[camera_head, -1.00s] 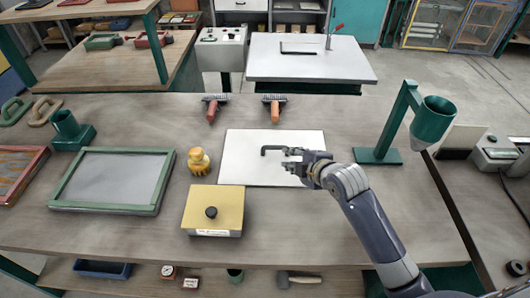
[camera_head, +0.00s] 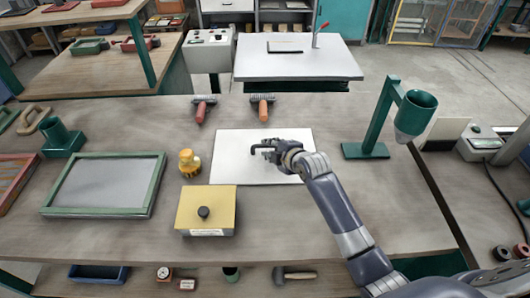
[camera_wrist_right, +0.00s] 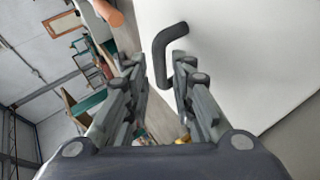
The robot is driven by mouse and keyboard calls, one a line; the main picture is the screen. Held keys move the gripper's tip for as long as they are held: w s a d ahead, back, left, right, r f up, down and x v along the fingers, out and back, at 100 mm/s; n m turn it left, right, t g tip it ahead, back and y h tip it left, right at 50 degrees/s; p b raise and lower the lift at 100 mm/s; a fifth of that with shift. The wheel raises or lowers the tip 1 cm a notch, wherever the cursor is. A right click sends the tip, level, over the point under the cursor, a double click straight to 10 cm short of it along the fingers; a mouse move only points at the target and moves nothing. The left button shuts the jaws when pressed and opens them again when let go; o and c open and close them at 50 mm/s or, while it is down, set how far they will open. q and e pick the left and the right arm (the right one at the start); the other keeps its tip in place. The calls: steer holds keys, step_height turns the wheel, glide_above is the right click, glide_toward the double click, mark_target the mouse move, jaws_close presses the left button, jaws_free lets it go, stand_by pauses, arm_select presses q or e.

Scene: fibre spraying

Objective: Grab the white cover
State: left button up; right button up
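The white cover (camera_head: 239,167) is a flat white panel lying on the middle of the wooden table, with a dark bent handle (camera_head: 257,147) on it. In the wrist view the cover (camera_wrist_right: 250,50) fills the right side, with its handle (camera_wrist_right: 160,45) in front of my gripper. My right gripper (camera_head: 271,153) is low over the cover at the handle. Its fingers (camera_wrist_right: 158,65) are apart, and part of the handle shows between them, nearer the right finger. Whether they touch it I cannot tell. My left gripper is not in view.
Left of the cover stand a yellow pot (camera_head: 189,163), a yellow box with a black knob (camera_head: 207,211) and a green-framed screen (camera_head: 105,185). Two rollers (camera_head: 262,106) lie behind it. A green funnel stand (camera_head: 367,150) stands to the right.

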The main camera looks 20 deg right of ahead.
mark_target(265, 150)
steer(key=x, duration=0.2)
steer(key=shift+w+a+f, duration=0.15)
steer(key=shift+w, duration=0.15)
steer(key=shift+f, duration=0.1)
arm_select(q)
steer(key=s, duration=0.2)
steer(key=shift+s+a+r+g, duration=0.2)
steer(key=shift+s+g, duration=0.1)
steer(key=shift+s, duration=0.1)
arm_select(e)
steer(key=shift+c, duration=0.3)
steer(key=c, duration=0.4)
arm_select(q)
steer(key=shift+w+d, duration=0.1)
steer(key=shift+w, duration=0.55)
arm_select(e)
steer(key=shift+w, duration=0.1)
jaws_close()
